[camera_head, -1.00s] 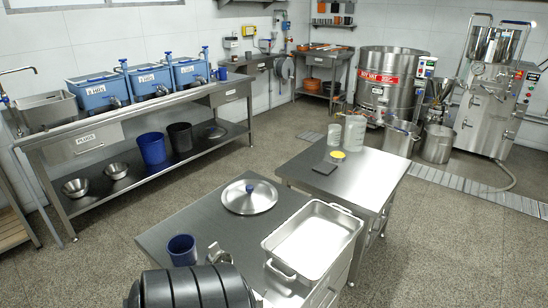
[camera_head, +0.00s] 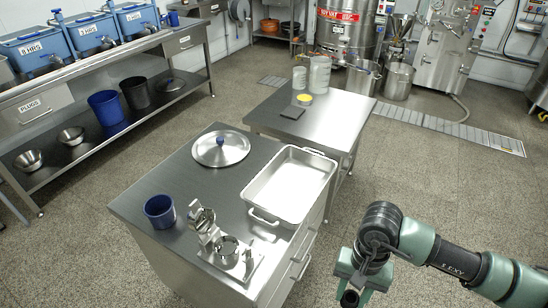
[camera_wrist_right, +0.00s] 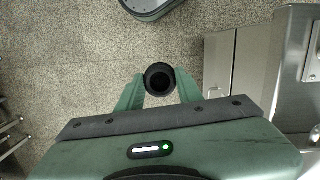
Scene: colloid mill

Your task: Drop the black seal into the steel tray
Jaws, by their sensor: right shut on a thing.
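The black seal (camera_wrist_right: 160,78), a dark ring, sits between the fingertips of my right gripper in the right wrist view. In the head view my right gripper (camera_head: 352,290) hangs low at the bottom, to the right of the steel cabinet, with a dark round end (camera_head: 350,299) showing at its tips. The gripper is shut on the seal, over the floor. The steel tray (camera_head: 291,186), shallow and rectangular with end handles, lies on the cabinet top up and left of the gripper. It looks empty. My left gripper is not in view.
A second steel table (camera_head: 330,110) stands behind. Open floor (camera_head: 440,180) lies to the right.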

